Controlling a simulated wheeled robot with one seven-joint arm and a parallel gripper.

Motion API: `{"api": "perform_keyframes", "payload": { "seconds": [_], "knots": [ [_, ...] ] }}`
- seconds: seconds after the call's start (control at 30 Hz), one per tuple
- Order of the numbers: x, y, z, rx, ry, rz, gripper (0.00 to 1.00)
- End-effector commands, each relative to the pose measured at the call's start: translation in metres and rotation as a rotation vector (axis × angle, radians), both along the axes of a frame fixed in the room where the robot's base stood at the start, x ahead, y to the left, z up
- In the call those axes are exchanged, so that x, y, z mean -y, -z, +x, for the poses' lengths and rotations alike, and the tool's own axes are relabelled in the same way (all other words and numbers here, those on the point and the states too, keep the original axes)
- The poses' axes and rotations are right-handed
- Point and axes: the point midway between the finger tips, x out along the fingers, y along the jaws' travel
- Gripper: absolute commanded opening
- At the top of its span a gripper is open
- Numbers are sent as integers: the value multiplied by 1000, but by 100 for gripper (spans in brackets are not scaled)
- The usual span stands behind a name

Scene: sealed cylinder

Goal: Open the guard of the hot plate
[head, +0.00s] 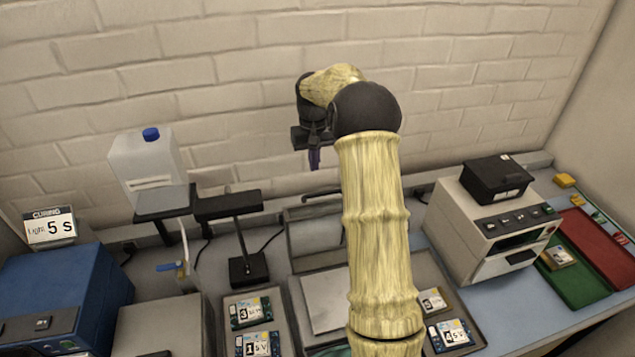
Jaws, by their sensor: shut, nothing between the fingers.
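What looks like the hot plate (322,303) is a light grey flat plate in a grey housing at the bottom middle of the head view, partly hidden behind my arm. A grey panel (312,237), apparently its guard, stands up behind the plate, with a dark bar along its top. My arm covers the panel's right part, so I cannot tell its exact angle. My gripper (314,160) points down in front of the brick wall, above the panel and apart from it in the picture. Its fingers are shut and empty.
Trays with labelled boards (249,312) lie left and right of the plate. A dark stand (247,267) and a jug on a shelf (147,165) are left. A blue curing box (62,290) is far left. A beige machine (490,235) and red and green mats (598,245) are right.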

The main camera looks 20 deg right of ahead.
Motion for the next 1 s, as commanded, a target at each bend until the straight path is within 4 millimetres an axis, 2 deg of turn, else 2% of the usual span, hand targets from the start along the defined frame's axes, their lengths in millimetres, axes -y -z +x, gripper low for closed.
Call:
{"api": "perform_keyframes", "payload": {
  "seconds": [0.37, 0.43, 0.7, 1.0],
  "knots": [
    [-1, 63, -4, -4, -1, 2, 0],
    [-2, 55, -12, 0, 0, 1, 0],
    [-6, 48, -36, -1, 0, 1, 0],
    [-7, 48, -39, 1, 0, 1, 0]
  ]
}}
